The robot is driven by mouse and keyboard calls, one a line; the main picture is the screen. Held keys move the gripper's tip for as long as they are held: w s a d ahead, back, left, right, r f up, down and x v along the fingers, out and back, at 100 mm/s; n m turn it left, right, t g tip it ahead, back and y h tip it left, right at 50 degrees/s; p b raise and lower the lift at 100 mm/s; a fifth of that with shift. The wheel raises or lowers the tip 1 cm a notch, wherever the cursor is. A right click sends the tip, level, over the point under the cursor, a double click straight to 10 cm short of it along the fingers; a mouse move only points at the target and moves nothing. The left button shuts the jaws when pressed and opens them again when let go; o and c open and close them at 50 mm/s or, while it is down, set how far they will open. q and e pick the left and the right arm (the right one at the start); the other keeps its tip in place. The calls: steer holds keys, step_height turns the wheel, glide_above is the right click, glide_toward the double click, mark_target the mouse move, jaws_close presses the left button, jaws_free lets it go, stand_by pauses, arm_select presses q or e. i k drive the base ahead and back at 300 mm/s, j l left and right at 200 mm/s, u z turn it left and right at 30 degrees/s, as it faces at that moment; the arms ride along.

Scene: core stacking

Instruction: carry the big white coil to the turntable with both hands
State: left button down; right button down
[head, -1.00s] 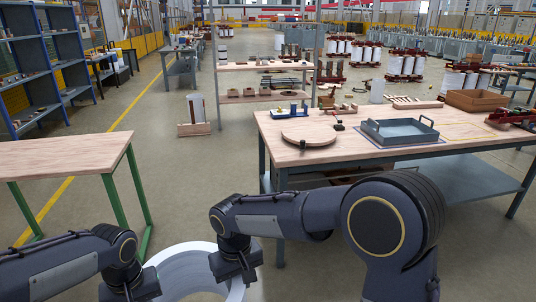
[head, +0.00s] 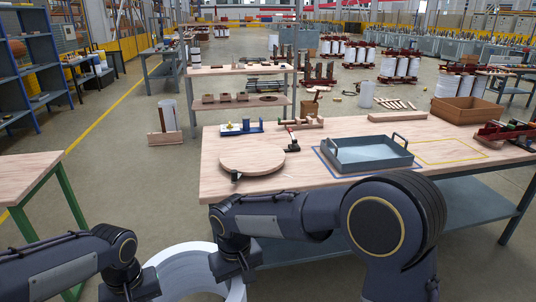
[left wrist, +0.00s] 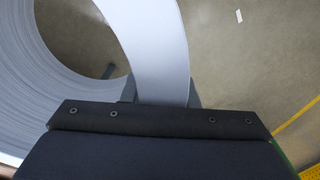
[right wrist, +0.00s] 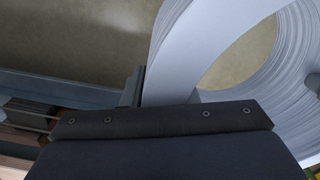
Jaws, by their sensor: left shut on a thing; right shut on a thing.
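The big white coil (head: 180,257) is a wide ring held in front of me, low in the head view. My left gripper (head: 140,286) is shut on its left wall, and my right gripper (head: 232,264) is shut on its right wall. The coil's wall runs between the jaws in the left wrist view (left wrist: 160,60) and in the right wrist view (right wrist: 175,70). The fingertips are mostly hidden. The turntable (head: 252,163) is a round wooden disc on the front left of the wooden worktable (head: 225,195), ahead of the coil and to its right.
A grey-blue tray (head: 370,155) stands right of the turntable. A blue-and-white fixture (head: 242,128) and small wooden parts are behind it. A green-legged table (head: 30,170) is at the left. The worktable's front edge lies just beyond my right arm. Open floor lies between the tables.

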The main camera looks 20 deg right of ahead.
mark_target(252, 154)
steer(key=i+l, duration=0.1)
steer(key=l, duration=0.3)
steer(key=i+l, duration=0.1)
steer(key=l, duration=0.3)
steer(key=i+l, duration=0.1)
steer(key=l, duration=0.3)
steer(key=i+l, duration=0.1)
steer(key=l, duration=0.3)
